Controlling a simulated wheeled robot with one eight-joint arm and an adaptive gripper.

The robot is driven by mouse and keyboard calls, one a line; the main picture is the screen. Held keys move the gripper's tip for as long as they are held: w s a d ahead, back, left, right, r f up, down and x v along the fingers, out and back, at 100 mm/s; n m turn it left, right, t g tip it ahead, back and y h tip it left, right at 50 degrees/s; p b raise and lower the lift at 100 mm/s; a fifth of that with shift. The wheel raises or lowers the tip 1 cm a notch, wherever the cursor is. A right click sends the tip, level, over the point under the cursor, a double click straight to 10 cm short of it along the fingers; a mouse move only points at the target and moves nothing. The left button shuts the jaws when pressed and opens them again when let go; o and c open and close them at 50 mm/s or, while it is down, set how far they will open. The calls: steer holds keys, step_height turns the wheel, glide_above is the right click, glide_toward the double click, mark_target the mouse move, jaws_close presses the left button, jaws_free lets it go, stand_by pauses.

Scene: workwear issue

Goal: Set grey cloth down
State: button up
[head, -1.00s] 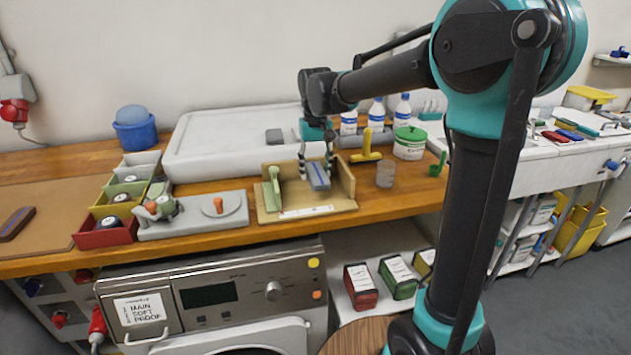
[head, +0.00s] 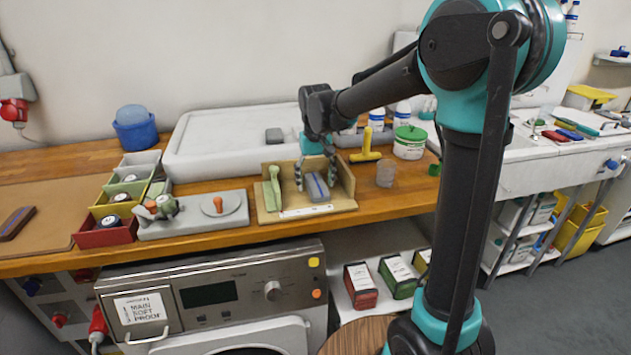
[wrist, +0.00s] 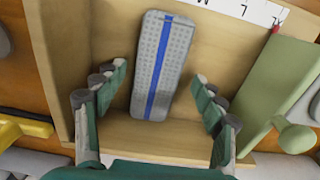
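The grey cloth (head: 317,187) is a folded, flat strip with a blue stripe. It lies in the open wooden box (head: 292,212), near its right wall. In the wrist view the cloth (wrist: 176,70) lies on the box floor (wrist: 112,35), between and beyond my fingers. My gripper (head: 315,181) is above it in the head view. In the wrist view my gripper (wrist: 162,80) has its fingers spread wide, with clear gaps on both sides of the cloth. Nothing is held.
A green sliding piece (head: 272,188) stands in the box's left part; it also shows in the wrist view (wrist: 285,95). A yellow tool (head: 366,147) and a clear cup (head: 385,173) stand right of the box. A grey fixture (head: 192,215) is to the left.

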mark_target(316, 183)
steer(key=shift+r, duration=0.15)
step_height(316, 183, up, 12)
stand_by(0.6)
